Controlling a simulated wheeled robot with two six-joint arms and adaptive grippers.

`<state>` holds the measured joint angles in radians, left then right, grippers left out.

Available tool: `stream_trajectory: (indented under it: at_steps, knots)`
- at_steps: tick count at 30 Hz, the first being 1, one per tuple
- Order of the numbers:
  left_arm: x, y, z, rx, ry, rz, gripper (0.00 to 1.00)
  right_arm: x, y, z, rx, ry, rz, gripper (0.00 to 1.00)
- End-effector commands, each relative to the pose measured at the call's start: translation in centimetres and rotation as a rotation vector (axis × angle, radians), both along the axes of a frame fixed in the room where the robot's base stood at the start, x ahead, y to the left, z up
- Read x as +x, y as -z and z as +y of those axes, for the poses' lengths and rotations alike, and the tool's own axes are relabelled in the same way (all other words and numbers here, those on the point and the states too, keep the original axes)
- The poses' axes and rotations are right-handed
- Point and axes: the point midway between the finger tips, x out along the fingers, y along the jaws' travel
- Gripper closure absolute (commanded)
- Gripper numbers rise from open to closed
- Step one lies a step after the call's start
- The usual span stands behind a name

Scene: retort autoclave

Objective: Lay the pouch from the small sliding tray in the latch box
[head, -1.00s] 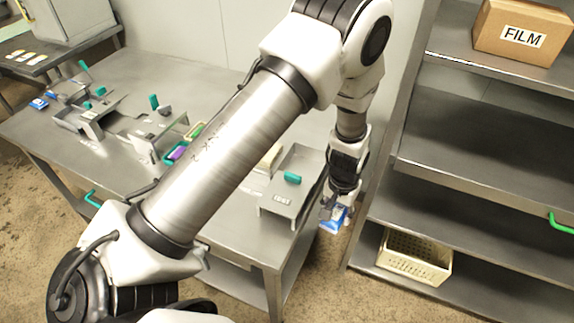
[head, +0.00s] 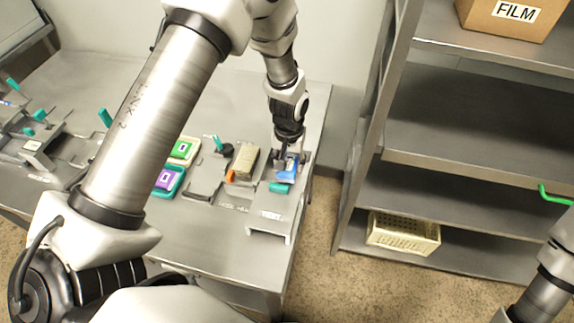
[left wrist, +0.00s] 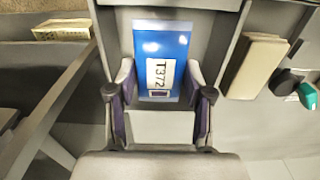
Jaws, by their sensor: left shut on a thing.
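My left gripper (head: 287,160) is shut on a blue pouch (head: 288,171) at the right end of the steel table. In the left wrist view the pouch (left wrist: 161,60) has a white T372 label and lies between the two fingers (left wrist: 158,105), framed by grey metal walls. My right gripper is not in view.
A beige block (head: 245,161) and an orange piece (head: 231,175) are just left of the gripper. Green (head: 182,149) and purple (head: 167,180) items sit further left. A steel rack with a cream basket (head: 403,233) stands right, beyond a floor gap.

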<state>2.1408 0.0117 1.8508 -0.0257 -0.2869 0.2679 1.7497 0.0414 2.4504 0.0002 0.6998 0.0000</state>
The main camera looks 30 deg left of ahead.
Motion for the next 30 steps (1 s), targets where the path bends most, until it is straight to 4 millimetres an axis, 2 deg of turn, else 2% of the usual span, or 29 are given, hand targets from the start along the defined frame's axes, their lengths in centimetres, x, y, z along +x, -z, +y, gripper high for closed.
stream_trajectory:
  at_steps: [3, 5, 6, 16, 17, 18, 19, 27, 30]
  knots:
    - [-0.1, 2.2, 0.0, 0.0, -0.001, 0.004, 0.83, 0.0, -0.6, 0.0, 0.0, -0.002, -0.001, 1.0]
    - [-0.1, 2.9, 0.0, -0.001, -0.001, 0.003, 0.83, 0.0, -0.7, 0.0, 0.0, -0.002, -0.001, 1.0]
    - [0.0, 3.0, 0.0, 0.0, -0.001, 0.001, 0.89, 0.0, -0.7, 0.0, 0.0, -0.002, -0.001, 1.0]
    - [0.0, 3.6, 0.0, 0.0, 0.0, 0.001, 0.89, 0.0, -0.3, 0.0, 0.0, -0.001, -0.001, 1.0]
    - [0.0, 3.6, 0.0, 0.0, -0.001, 0.001, 0.45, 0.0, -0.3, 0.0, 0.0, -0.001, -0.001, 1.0]
    - [0.0, 3.5, 0.0, 0.0, -0.001, 0.001, 0.31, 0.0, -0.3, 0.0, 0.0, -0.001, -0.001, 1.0]
    - [0.0, 3.5, 0.0, 0.0, -0.001, 0.001, 0.24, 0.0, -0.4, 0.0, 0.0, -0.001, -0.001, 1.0]
    - [0.0, 3.4, 0.0, 0.0, 0.0, 0.001, 0.24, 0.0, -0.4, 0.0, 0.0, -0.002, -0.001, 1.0]
    - [0.0, 2.7, 0.0, -0.001, 0.0, 0.0, 0.24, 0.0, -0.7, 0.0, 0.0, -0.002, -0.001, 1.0]
